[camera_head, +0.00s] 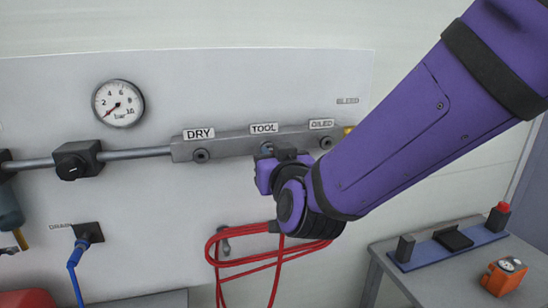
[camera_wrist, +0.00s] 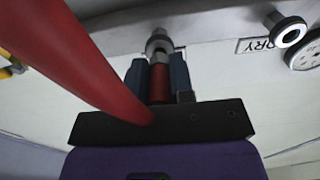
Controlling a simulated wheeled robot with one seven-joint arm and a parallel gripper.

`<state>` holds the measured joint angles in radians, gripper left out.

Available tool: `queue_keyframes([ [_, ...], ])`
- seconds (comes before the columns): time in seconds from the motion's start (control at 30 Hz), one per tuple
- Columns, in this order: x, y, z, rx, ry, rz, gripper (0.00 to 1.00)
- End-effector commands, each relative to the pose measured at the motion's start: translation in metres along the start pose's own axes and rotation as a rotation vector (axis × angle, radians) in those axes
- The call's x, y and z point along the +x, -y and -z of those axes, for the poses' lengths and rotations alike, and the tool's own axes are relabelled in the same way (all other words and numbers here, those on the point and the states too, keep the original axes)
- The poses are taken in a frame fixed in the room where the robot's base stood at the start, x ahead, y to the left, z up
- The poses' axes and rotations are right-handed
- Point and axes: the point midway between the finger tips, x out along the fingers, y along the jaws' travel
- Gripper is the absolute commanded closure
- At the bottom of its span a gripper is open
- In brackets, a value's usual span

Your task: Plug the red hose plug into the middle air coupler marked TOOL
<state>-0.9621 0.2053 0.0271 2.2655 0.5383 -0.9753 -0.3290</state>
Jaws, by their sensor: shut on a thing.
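My gripper (camera_head: 270,152) is up against the grey coupler bar, just below the TOOL label (camera_head: 264,128). In the wrist view my gripper (camera_wrist: 159,66) is shut on the red hose plug (camera_wrist: 160,86), held between two blue-grey fingers. The plug's front end points at the middle coupler (camera_wrist: 158,42), a metal ring lined up with it. Plug and coupler look in contact or nearly so; how deep the plug sits I cannot tell. In the head view my gripper hides the plug and most of the middle coupler.
The DRY coupler (camera_head: 200,155) is left and the OILED coupler (camera_head: 326,142) right on the same bar. The red hose (camera_head: 232,262) hangs in loops below my gripper, near a wall hook. A pressure gauge (camera_head: 118,104) is at upper left. A grey bench (camera_head: 440,270) stands at lower right.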

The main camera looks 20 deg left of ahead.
Motion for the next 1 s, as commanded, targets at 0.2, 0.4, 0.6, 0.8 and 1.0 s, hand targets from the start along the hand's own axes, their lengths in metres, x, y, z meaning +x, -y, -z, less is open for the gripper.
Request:
queue_keyframes([
  [0.2, 0.001, 0.000, 0.000, 0.000, 0.000, 0.000, 1.00],
  [0.4, 0.004, 0.000, 0.000, 0.000, 0.000, 0.000, 1.00],
  [0.6, 0.007, 0.000, 0.000, 0.000, 0.001, 0.000, 1.00],
  [0.8, 0.011, 0.000, 0.000, 0.000, 0.000, 0.000, 1.00],
  [1.0, 0.012, 0.000, 0.000, 0.000, 0.000, 0.000, 0.55],
])
